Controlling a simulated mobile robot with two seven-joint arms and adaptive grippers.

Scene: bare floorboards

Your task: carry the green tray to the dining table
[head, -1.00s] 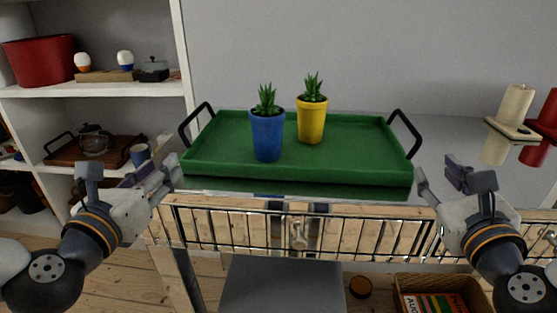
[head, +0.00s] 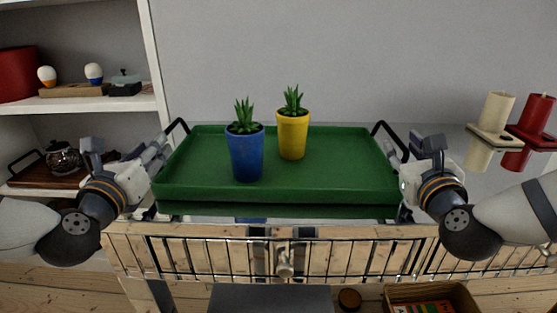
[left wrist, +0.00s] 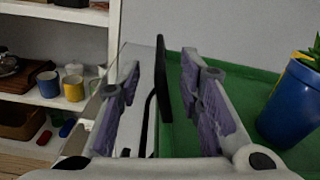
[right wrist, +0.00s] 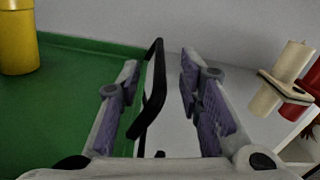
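The green tray (head: 330,170) sits on a glossy pale top in front of me, with a blue pot (head: 247,155) and a yellow pot (head: 292,134) upright on it, each holding a spiky plant. Its black handles stand up at the left and right ends. My left gripper (head: 160,150) is open at the left end. In the left wrist view the left handle (left wrist: 162,85) is between its fingers. My right gripper (head: 402,155) is open at the right end. In the right wrist view the right handle (right wrist: 154,85) is between its fingers. No dining table shows.
A white shelf unit (head: 150,60) with several items stands at the left. Cream (head: 494,110) and red (head: 537,118) candles on holders are at the right. A wire rack (head: 350,258) runs below the tray's front edge. A basket (head: 432,294) is at the bottom right.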

